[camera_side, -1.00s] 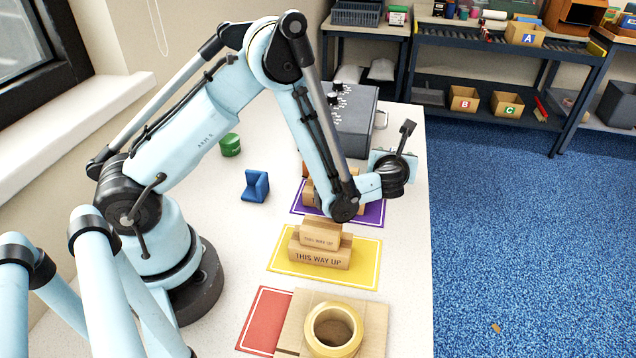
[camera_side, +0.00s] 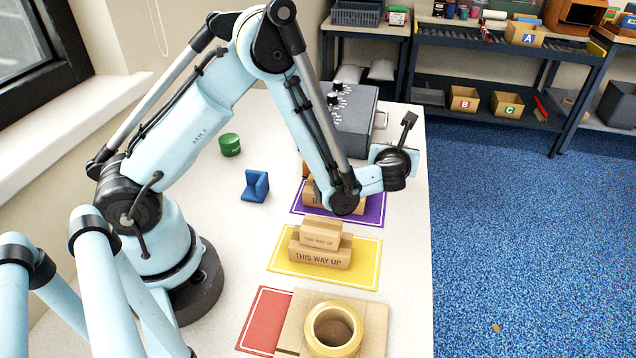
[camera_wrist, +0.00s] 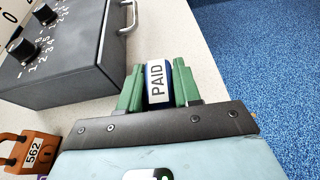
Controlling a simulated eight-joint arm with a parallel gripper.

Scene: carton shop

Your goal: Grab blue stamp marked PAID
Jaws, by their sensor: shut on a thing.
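The blue stamp (camera_wrist: 157,97) shows in the wrist view, with a white label reading PAID along its face. My gripper's green fingers (camera_wrist: 158,86) are on both sides of it and shut on it. Its lower part is hidden by the gripper body. In the side view my wrist is over the right edge of the table, beside the dark grey box; the fingers and the stamp are hidden there.
The dark grey box (camera_side: 354,130) with knobs and a handle stands close left of the gripper. An orange padlock (camera_wrist: 30,150) marked 562 is near. Cartons (camera_side: 320,252) marked THIS WAY UP, a tape roll (camera_side: 318,336), a blue angled block (camera_side: 255,187) and a green tin (camera_side: 230,145) stand on the table.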

